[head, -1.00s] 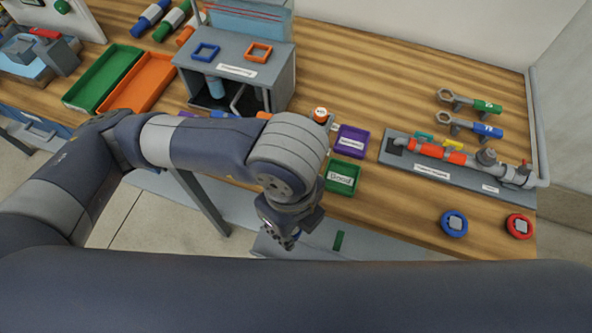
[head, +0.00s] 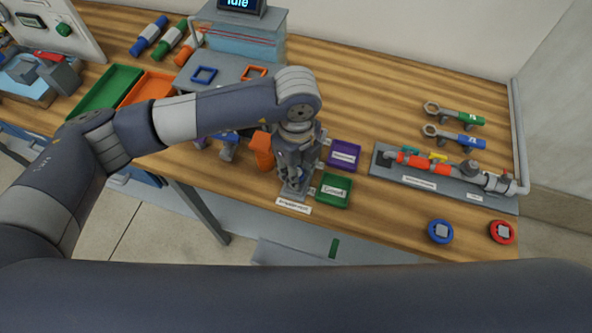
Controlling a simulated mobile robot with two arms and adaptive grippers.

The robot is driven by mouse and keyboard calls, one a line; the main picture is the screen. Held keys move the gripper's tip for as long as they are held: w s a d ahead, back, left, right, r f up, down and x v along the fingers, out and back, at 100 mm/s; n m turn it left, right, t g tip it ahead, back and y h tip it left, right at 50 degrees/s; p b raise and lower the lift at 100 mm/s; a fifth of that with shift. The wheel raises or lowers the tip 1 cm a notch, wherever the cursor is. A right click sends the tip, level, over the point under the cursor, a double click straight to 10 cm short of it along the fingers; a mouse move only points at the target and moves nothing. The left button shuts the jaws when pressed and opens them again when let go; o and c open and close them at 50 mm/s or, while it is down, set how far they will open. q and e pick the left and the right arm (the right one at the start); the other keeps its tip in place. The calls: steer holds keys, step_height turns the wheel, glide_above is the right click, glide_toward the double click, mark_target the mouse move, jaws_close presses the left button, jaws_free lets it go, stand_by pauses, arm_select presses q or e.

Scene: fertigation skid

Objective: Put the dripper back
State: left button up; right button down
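My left gripper (head: 292,182) points down in the head view, just above a small grey stand (head: 297,202) at the table's front edge. A white label (head: 293,206) is on the stand's front. The wrist hides most of the stand and whatever is between the fingers, so I cannot tell if they hold anything. I cannot clearly make out the dripper. My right gripper is not in view.
A purple tray (head: 344,155) and a green tray (head: 346,191) are close right of the gripper. An orange object (head: 262,150) stands close left. A pipe assembly (head: 440,174) and two wrenches (head: 455,138) lie further right. Wood between is clear.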

arm_select(q)
step_height(320, 180, down, 2)
steer(key=shift+s+p, duration=0.1)
steer(key=shift+p, duration=0.3)
steer(key=shift+f, duration=0.2)
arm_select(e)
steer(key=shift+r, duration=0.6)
arm_select(q)
steer(key=shift+f, duration=0.15)
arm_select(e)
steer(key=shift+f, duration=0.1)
arm_select(q)
steer(key=o, duration=0.4)
steer(key=shift+b, duration=0.3)
steer(key=o, duration=0.4)
steer(key=shift+o, duration=0.2)
